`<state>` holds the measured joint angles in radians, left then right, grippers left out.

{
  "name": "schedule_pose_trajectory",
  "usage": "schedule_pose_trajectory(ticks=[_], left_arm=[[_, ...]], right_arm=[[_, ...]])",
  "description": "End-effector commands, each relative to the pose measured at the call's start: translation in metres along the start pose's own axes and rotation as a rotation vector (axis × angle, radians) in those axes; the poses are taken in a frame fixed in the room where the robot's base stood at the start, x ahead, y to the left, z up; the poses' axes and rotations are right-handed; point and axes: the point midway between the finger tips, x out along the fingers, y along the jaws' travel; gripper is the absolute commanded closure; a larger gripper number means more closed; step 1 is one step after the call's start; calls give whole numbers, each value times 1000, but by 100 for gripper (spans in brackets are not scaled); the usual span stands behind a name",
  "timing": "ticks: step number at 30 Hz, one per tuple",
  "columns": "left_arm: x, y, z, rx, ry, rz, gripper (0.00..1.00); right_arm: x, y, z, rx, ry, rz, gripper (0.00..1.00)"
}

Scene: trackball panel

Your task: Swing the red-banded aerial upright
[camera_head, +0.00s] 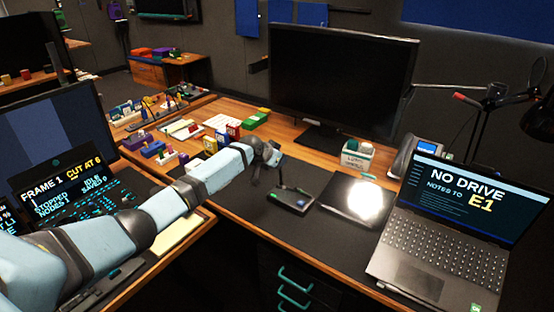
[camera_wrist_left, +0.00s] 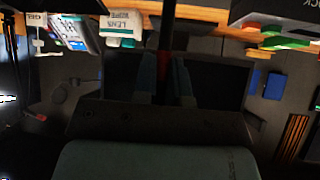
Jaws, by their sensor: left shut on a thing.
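A small dark box with a little lit screen (camera_head: 291,201) sits on the black desk mat. A thin dark aerial (camera_head: 281,179) rises from its back left, close to upright, though its exact tilt is hard to tell. My left gripper (camera_head: 269,161) is above the box at the aerial's upper part. In the left wrist view, my left gripper (camera_wrist_left: 166,80) is shut on the dark aerial (camera_wrist_left: 167,28), with a dull red patch between the fingers. My right gripper is not in view.
A black monitor (camera_head: 342,82) stands behind, with a white lens-wipe box (camera_head: 356,155) in front of its right side. A shiny dark pad (camera_head: 357,197) and an open laptop (camera_head: 445,233) are to the right. Colored blocks (camera_head: 222,124) crowd the desk's left. The mat around the box is mostly clear.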

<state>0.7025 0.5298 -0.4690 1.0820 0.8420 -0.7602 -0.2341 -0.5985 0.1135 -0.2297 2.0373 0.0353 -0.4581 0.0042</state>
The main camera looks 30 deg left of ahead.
Motion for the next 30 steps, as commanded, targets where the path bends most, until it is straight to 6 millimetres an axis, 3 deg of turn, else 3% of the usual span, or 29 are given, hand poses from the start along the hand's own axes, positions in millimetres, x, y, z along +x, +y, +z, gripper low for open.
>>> schedule_pose_trajectory(ticks=[14, 15, 18, 26, 30], left_arm=[[2, 1, 0, -2, -14, 3, 100], [2, 1, 0, -2, -14, 3, 79], [2, 1, 0, -1, -14, 3, 62], [1, 0, -1, -1, -13, 2, 62], [-10, -1, -1, 0, -13, 2, 62]], right_arm=[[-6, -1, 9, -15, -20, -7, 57], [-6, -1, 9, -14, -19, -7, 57], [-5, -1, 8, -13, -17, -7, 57], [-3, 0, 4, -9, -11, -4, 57], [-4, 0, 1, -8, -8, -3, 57]])
